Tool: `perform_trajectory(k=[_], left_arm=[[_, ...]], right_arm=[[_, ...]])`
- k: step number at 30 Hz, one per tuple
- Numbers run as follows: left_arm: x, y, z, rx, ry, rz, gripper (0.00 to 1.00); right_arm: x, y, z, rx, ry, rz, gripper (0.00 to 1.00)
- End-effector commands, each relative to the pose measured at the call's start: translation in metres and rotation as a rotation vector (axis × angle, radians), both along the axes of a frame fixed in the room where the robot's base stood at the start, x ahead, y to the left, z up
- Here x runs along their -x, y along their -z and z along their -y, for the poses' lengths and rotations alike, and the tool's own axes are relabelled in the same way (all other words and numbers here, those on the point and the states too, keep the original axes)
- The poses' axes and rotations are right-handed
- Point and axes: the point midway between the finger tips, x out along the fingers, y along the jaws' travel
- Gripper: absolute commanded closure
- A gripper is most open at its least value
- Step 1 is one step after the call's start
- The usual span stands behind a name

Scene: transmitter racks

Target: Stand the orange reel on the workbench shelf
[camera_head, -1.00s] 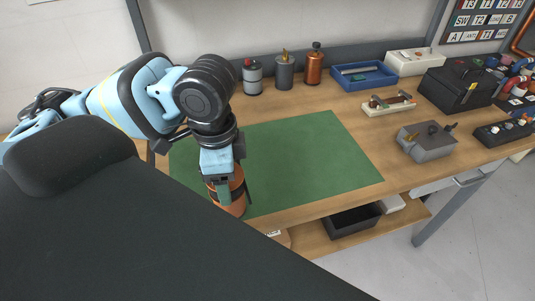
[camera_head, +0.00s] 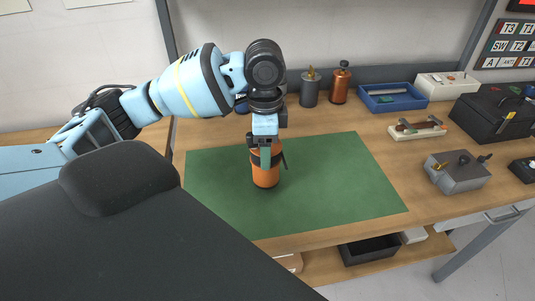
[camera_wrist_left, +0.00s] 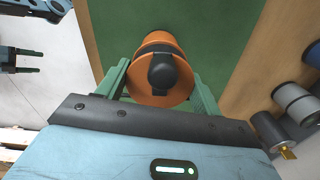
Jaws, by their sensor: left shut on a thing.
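The orange reel (camera_head: 265,176) has a black band and stands upright over the green mat in the head view. In the left wrist view the orange reel (camera_wrist_left: 158,80) shows its end face and black knob between the green fingers. My left gripper (camera_head: 265,158) is shut on it from above. Whether its base touches the mat I cannot tell. The workbench's lower shelf (camera_head: 325,268) shows below the front edge, partly hidden by my body. My right gripper (camera_wrist_left: 30,60) shows at the left edge of the left wrist view, its two fingers apart and empty.
The lower shelf holds a black bin (camera_head: 368,250) and a light box (camera_head: 413,235). On the bench stand a blue tray (camera_head: 392,98), a grey box (camera_head: 458,172), a black case (camera_head: 495,112) and canisters (camera_head: 340,84). The green mat (camera_head: 340,180) is otherwise clear.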

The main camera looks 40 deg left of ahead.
Motion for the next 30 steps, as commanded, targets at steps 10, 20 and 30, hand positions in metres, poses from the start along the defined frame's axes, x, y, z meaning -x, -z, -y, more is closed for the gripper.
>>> perform_trajectory(k=[10, 20, 30], left_arm=[[-0.007, 0.025, -0.003, -0.001, -0.001, -0.002, 0.86], [-0.008, 0.034, -0.003, 0.0, 0.0, 0.005, 0.86], [-0.007, 0.038, -0.003, -0.001, 0.0, 0.002, 0.13]], right_arm=[[0.004, 0.006, 0.0, -0.001, 0.0, -0.013, 0.15], [0.005, 0.006, -0.001, -0.001, 0.0, -0.015, 0.15], [0.004, 0.005, 0.0, 0.0, 0.0, -0.012, 0.15]])
